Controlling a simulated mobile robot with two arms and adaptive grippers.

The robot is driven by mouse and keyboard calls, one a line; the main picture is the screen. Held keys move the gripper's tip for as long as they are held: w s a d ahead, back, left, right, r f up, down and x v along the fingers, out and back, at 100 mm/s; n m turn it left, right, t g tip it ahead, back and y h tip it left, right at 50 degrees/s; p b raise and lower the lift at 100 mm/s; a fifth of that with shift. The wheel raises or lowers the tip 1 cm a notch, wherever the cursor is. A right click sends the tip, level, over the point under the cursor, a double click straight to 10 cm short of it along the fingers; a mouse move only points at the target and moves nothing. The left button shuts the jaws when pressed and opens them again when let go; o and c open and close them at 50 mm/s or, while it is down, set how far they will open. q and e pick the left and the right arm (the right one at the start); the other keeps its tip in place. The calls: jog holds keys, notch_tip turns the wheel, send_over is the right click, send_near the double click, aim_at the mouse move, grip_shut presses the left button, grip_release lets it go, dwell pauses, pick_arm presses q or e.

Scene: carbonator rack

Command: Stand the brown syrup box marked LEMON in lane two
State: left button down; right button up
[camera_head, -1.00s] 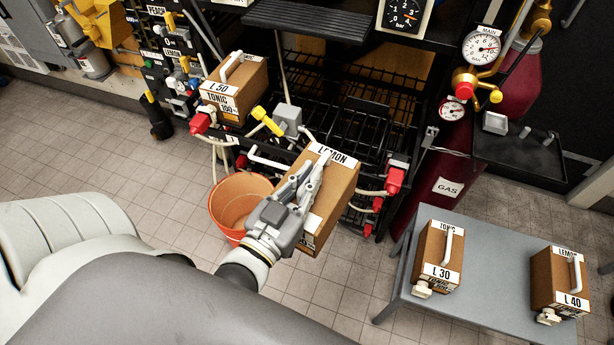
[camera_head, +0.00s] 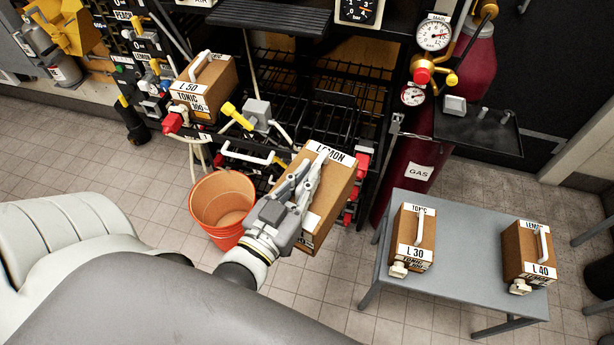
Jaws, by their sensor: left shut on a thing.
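My left gripper (camera_head: 299,191) is shut on a brown box marked LEMON (camera_head: 332,185). It holds the box, tilted in the picture, in front of the black wire rack (camera_head: 340,125). The gripper covers part of the box's near side. A second brown box marked LEMON and L 40 (camera_head: 519,245) stands on the grey table at the right. The lane numbers on the rack cannot be read. My right gripper is not in view.
A brown TONIC box marked L 50 (camera_head: 215,80) stands in the rack's left part. A TONIC box marked L 30 (camera_head: 407,225) stands on the grey table (camera_head: 465,230). An orange bucket (camera_head: 222,205) is on the floor below the rack. A dark red GAS cylinder (camera_head: 415,150) stands right of the rack.

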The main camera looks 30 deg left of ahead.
pick_arm(q)
notch_tip(320, 180, up, 4)
jog(key=p, duration=0.2)
jog(key=shift+d+f+p, duration=0.1)
jog(key=shift+f+p, duration=0.05)
jog(key=shift+p, duration=0.2)
jog(key=shift+f, duration=0.2)
